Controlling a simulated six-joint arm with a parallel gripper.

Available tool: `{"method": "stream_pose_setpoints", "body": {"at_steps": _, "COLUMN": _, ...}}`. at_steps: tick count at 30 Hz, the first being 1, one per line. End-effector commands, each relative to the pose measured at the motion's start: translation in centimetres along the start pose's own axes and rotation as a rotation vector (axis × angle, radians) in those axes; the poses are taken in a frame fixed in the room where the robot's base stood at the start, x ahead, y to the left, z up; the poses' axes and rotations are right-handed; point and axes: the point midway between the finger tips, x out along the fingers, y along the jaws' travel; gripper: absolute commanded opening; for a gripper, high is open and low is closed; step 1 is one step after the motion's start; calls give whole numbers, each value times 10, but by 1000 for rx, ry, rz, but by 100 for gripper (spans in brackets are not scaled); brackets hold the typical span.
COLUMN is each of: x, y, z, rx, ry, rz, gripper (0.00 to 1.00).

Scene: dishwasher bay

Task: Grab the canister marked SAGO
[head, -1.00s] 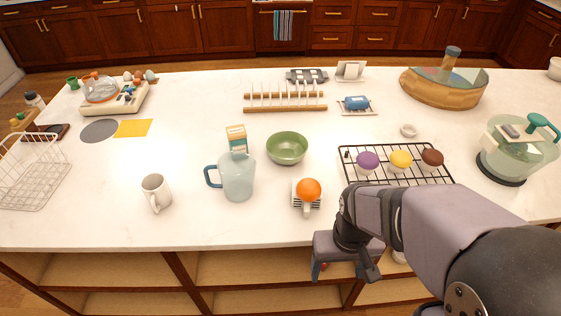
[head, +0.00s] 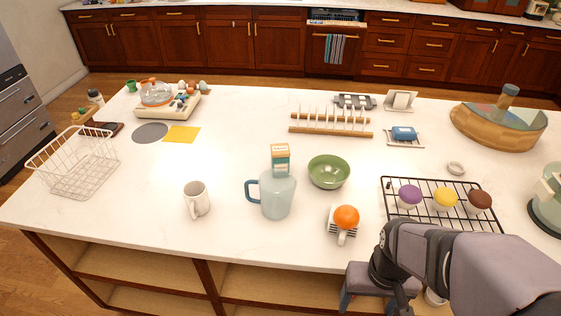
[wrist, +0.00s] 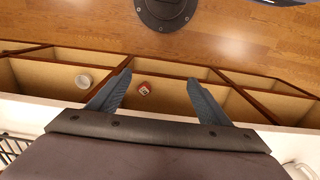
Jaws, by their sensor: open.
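I cannot read the word SAGO on anything in view. A small red container with a white label (wrist: 144,89) lies or stands in an open shelf compartment under the counter in the wrist view; its print is too small to read. My gripper (wrist: 160,77) is open and empty, its two blue-grey fingers on either side of that container in the picture. I cannot tell the distance between them. In the head view my gripper (head: 368,301) hangs just beyond the counter's near edge. A white round thing (wrist: 83,81) sits in the shelves to the left in the wrist view.
The counter (head: 140,215) overhangs open wooden shelves with dividers (head: 205,285). Near its edge stand an orange on a white holder (head: 346,217), a blue pitcher (head: 278,197), a white mug (head: 196,199) and a black rack with cupcakes (head: 425,217).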

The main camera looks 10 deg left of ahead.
Motion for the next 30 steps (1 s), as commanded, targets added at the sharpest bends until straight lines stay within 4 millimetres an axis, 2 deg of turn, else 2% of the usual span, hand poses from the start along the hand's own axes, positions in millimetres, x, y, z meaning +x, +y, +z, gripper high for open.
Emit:
{"method": "stream_pose_setpoints", "body": {"at_steps": 22, "x": -2, "y": -1, "z": -2, "rx": -3, "ry": 4, "rz": -2, "gripper": 68}}
{"method": "stream_pose_setpoints", "body": {"at_steps": 26, "x": -12, "y": -14, "z": -23, "rx": -27, "ry": 48, "rz": -20, "gripper": 68}}
{"method": "stream_pose_setpoints", "body": {"at_steps": 29, "x": -29, "y": -39, "z": -59, "rx": -66, "ry": 129, "rz": -52, "gripper": 68}}
{"method": "stream_pose_setpoints", "body": {"at_steps": 30, "x": -38, "y": -53, "z": -78, "rx": -87, "ry": 172, "rz": -70, "gripper": 68}}
